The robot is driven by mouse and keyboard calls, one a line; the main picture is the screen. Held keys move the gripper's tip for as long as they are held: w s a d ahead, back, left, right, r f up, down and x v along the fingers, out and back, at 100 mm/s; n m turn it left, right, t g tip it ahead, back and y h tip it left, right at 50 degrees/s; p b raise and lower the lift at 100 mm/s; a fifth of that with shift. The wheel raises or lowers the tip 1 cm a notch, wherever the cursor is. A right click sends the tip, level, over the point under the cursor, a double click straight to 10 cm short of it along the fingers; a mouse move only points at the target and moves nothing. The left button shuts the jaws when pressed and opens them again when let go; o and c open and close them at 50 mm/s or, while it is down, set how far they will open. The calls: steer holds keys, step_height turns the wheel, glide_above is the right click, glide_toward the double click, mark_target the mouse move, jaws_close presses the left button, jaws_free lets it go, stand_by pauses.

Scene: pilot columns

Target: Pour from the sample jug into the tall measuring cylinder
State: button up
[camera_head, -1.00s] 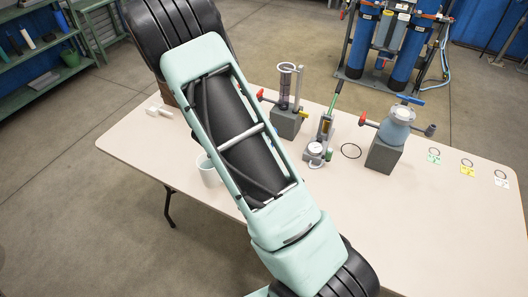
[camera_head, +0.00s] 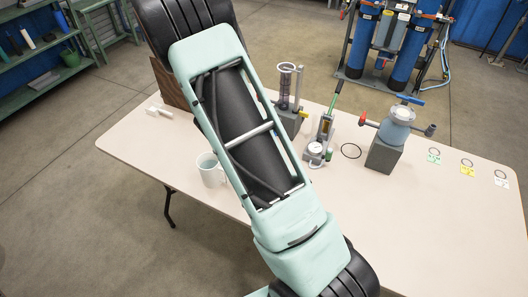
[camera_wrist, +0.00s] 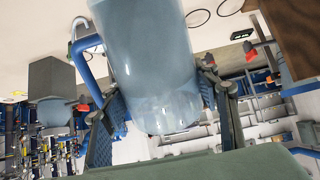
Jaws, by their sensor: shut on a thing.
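In the wrist view, my gripper (camera_wrist: 165,115) is shut on a pale blue translucent vessel with a blue handle, the sample jug (camera_wrist: 150,65). Its upper part is cut off by the frame. I cannot tell the liquid level. The wrist picture is inverted, with the tabletop above and the room below. In the head view, my arm hides the gripper and the held jug. A tall clear cylinder (camera_head: 287,82), which looks like the measuring cylinder, stands upright on a grey block behind the arm. Its base is partly covered by the arm.
A pale mug (camera_head: 209,171) stands left of my forearm. A gauge device (camera_head: 316,150) and a grey block (camera_head: 384,155) with a blue-grey vessel (camera_head: 397,125) stand to the right. A brown board (camera_head: 168,83) is at the back left. The table's right front (camera_head: 430,220) is clear.

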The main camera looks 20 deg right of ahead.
steer(key=shift+d+r+g+y, duration=0.1)
steer(key=shift+r+g+y, duration=0.3)
steer(key=shift+y, duration=0.1)
stand_by(1.9)
steer(key=shift+w, duration=0.1)
steer(key=shift+r+g+y, duration=0.2)
steer(key=shift+g+y, duration=0.1)
steer(key=shift+y, duration=0.2)
stand_by(1.6)
steer(key=shift+f, duration=0.1)
steer(key=b, duration=0.2)
steer(key=shift+f+h+b, duration=0.3)
steer(key=shift+b, duration=0.1)
steer(key=shift+t+h+b, duration=0.3)
steer(key=shift+t+b, duration=0.1)
steer(key=shift+b, duration=0.85)
steer(key=shift+f+b, duration=0.1)
steer(key=shift+b, duration=1.05)
steer(key=shift+t+h+b, duration=0.4)
steer(key=shift+b, duration=0.1)
steer(key=shift+r, duration=0.4)
